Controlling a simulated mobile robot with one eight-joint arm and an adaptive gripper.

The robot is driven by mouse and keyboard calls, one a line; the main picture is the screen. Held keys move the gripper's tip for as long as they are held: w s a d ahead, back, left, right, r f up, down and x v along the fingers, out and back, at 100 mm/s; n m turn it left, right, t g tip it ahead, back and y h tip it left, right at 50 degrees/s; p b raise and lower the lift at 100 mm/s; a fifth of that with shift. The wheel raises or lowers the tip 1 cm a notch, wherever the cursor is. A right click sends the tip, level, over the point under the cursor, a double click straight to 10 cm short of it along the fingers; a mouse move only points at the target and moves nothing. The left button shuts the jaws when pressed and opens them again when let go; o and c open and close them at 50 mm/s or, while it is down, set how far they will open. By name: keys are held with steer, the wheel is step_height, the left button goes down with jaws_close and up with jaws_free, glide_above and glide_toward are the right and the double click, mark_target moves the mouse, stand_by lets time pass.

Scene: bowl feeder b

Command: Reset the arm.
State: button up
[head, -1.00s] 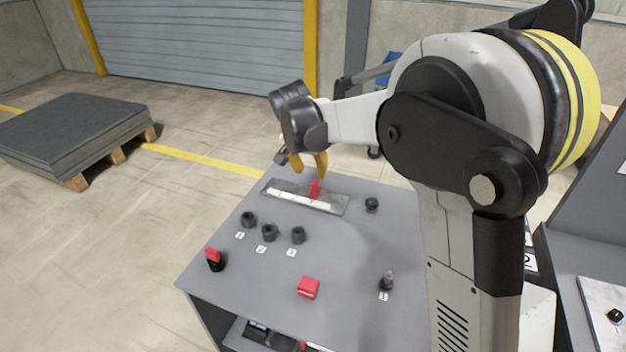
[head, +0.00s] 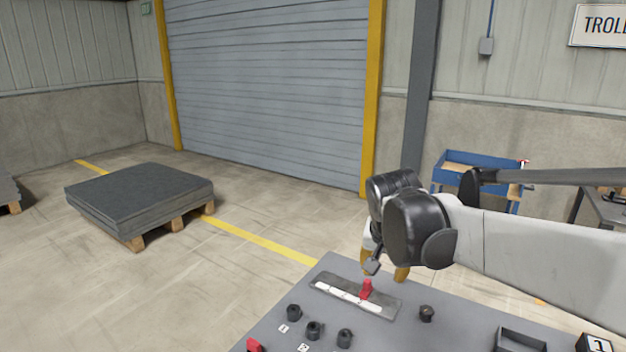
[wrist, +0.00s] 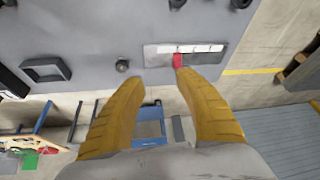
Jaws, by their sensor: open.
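My gripper (head: 386,268) is over the far edge of the grey control panel (head: 290,337). In the wrist view its two yellow fingers (wrist: 161,80) are spread apart with nothing between them. My arm reaches in from the right.
Several black knobs (head: 314,330) stand on the panel, with one more knob (head: 426,313) right of the slider. A dark rectangular frame (head: 520,340) is at the panel's right. Beyond are a blue trolley (head: 470,176) and a loaded pallet (head: 140,200). The floor between is clear.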

steer(key=s+d+f+n+t, duration=0.1)
steer(key=s+n, duration=0.1)
steer(key=s, duration=0.8)
steer(key=s+d+f+n+t+y, duration=0.1)
steer(key=s+f+n, duration=0.1)
steer(key=s, duration=0.9)
steer(key=shift+f+n+y, duration=0.25)
steer(key=shift+n+y, duration=0.05)
